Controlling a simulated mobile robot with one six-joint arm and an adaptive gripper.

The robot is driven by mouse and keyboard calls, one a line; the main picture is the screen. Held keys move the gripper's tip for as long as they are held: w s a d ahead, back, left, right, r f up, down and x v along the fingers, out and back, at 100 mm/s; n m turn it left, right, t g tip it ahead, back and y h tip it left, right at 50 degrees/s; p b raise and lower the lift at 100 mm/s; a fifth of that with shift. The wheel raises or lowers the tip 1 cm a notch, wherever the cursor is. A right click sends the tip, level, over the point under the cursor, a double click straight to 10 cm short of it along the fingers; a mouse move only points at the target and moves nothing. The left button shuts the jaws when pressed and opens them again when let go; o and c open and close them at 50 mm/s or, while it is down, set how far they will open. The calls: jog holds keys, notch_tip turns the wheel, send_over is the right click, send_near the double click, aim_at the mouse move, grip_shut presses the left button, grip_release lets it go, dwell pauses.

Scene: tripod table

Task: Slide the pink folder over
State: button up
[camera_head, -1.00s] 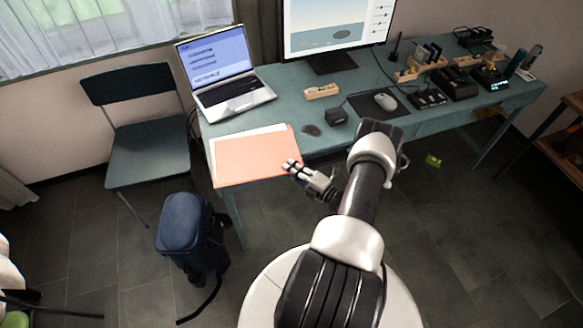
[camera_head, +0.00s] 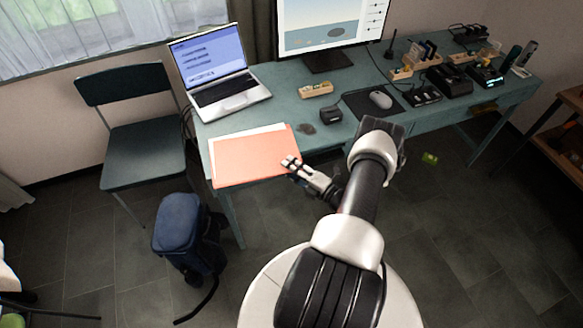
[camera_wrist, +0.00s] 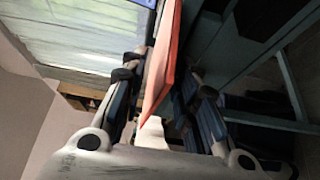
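The pink folder (camera_head: 245,160) lies flat at the left front of the teal desk, with white paper showing under its back edge. My gripper (camera_head: 290,163) is at the folder's right front corner, by the desk's front edge. In the wrist view, the folder (camera_wrist: 165,65) shows nearly edge-on, its near corner between the two fingers of my gripper (camera_wrist: 165,95). The fingers are apart, one on each side of the folder. Whether either finger touches it is hard to tell.
A laptop (camera_head: 220,85) stands behind the folder. A small wooden block (camera_head: 316,90), a black box (camera_head: 331,115) and a mouse (camera_head: 381,99) are to the right. A blue backpack (camera_head: 180,225) and a chair (camera_head: 142,155) stand left of the desk.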

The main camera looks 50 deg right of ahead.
jog(key=s, duration=1.2)
jog(key=shift+a, duration=0.15)
